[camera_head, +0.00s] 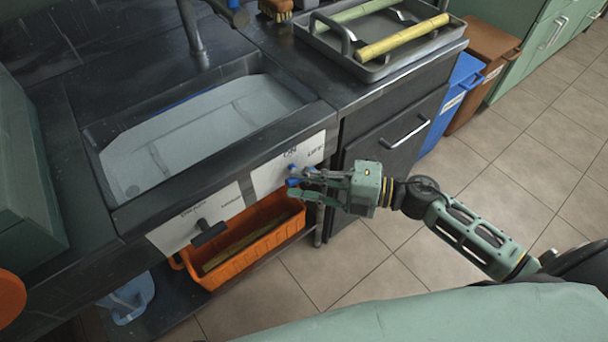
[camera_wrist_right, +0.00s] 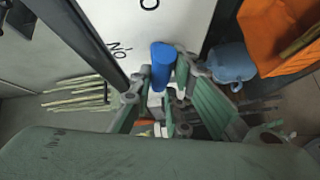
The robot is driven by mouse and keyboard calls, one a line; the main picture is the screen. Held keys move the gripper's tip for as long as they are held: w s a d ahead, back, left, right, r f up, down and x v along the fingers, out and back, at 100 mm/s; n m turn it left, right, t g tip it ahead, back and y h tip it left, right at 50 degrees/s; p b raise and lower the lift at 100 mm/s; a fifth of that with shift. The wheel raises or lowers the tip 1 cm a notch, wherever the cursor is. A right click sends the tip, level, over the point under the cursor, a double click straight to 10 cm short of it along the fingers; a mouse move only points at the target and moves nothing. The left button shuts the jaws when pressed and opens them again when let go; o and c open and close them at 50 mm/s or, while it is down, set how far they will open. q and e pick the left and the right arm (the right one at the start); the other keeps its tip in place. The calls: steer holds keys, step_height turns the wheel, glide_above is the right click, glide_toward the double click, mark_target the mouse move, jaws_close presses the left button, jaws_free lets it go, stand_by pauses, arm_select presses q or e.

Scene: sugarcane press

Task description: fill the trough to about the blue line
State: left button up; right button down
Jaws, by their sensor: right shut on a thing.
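The trough (camera_head: 228,162) is a dark rectangular basin sunk in the counter. Pale grey water (camera_head: 200,130) covers its floor, and part of the blue line (camera_head: 188,99) shows along the back inner wall, close to the water's edge. My right gripper (camera_head: 298,181) is at the white front panel, shut on a small blue handle (camera_head: 292,169). The wrist view shows the blue handle (camera_wrist_right: 162,62) standing up between the fingers of my right gripper (camera_wrist_right: 160,90). The fingers hide part of the handle. My left gripper is not in view.
A black lever (camera_head: 208,232) sits on the left panel. An orange crate (camera_head: 240,262) with cane is below. A tap post (camera_head: 193,30) rises behind the trough, and a grey tray (camera_head: 372,72) holds cane pieces at right. Blue and brown bins stand beyond; the tiled floor is clear.

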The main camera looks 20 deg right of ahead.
steer(key=c, duration=1.7)
jaws_free()
steer(key=shift+o, duration=0.2)
steer(key=shift+d, duration=0.1)
steer(key=v, duration=1.2)
